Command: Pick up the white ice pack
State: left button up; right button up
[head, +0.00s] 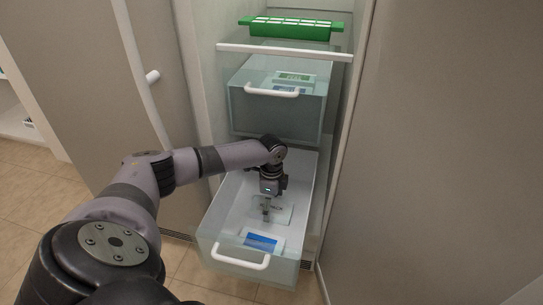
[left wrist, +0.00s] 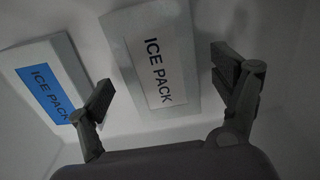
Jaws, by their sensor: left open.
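The white ice pack (left wrist: 158,62) lies flat in the open lower drawer (head: 222,215), its white label reading ICE PACK. In the head view the white ice pack (head: 284,212) is partly hidden by my gripper. My left gripper (head: 267,214) reaches down into the drawer over it. In the left wrist view the left gripper (left wrist: 172,88) is open, with its fingers apart and the white pack between and beyond them. I cannot tell whether they touch it. My right gripper is in neither view.
A blue-labelled ice pack (head: 261,242) lies beside it, nearer the drawer front; it also shows in the left wrist view (left wrist: 45,85). An upper drawer (head: 245,108) holds other packs. A green tray (head: 290,29) sits on the shelf above. Drawer walls surround the gripper.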

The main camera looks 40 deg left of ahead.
pick_arm(q)
jog(key=shift+f, duration=0.8)
jog(key=shift+c, duration=0.6)
jog(key=shift+r, duration=0.1)
jog(key=c, duration=1.4)
